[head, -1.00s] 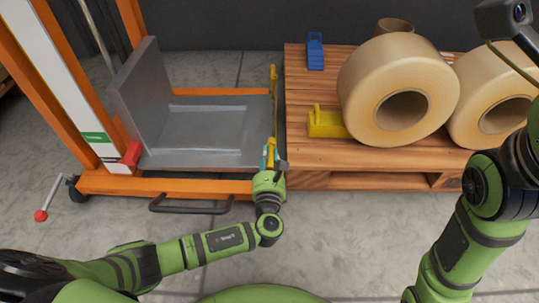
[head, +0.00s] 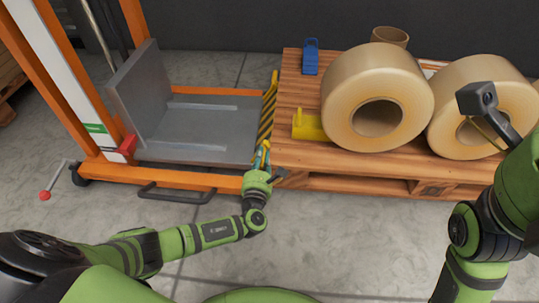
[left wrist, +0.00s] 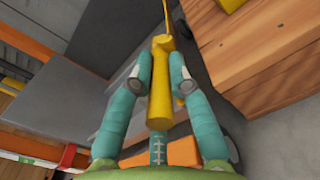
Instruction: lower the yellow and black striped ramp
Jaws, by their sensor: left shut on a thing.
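The yellow and black striped ramp (head: 268,105) is at the right edge of the grey lift platform (head: 210,130). It leans to the right, over the gap towards the wooden pallet, and its striped face shows. My left gripper (head: 262,158) is at the ramp's near end. In the left wrist view, the teal fingers (left wrist: 157,78) are shut on the yellow handle (left wrist: 160,100), one on each side. The handle's far end runs on to the ramp, seen nearly edge-on. My right arm is at the right of the head view; its gripper is not seen.
The lift's orange frame (head: 190,178) and a black handle (head: 176,195) are near my left forearm.

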